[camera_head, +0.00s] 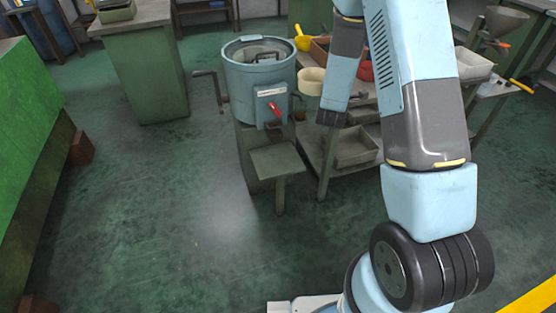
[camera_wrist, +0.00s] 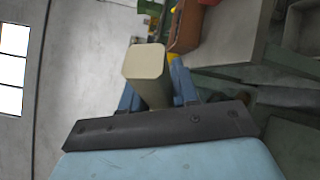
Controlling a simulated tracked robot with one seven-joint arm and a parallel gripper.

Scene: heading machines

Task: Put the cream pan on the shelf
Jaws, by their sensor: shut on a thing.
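The cream pan (camera_head: 311,80) shows in the head view just left of my lower arm section, beside the blue drum machine. In the wrist view, a cream piece of it (camera_wrist: 147,62) with a rounded square face stands between my two blue fingers. My gripper (camera_wrist: 153,88) is shut on this piece. My dark gripper base hides its near end. In the head view, my fingers cannot be made out. A grey bench with a lower shelf (camera_head: 308,150) stands behind my arm, and my arm hides part of it. I cannot tell whether the pan touches anything else.
The blue drum machine (camera_head: 245,85) has a side crank and a red handle. A yellow scoop (camera_head: 305,43) and a brown box (camera_head: 320,52) are on the bench. A grey tray (camera_head: 357,147) lies on its lower level. Open floor (camera_head: 150,200) is at the left.

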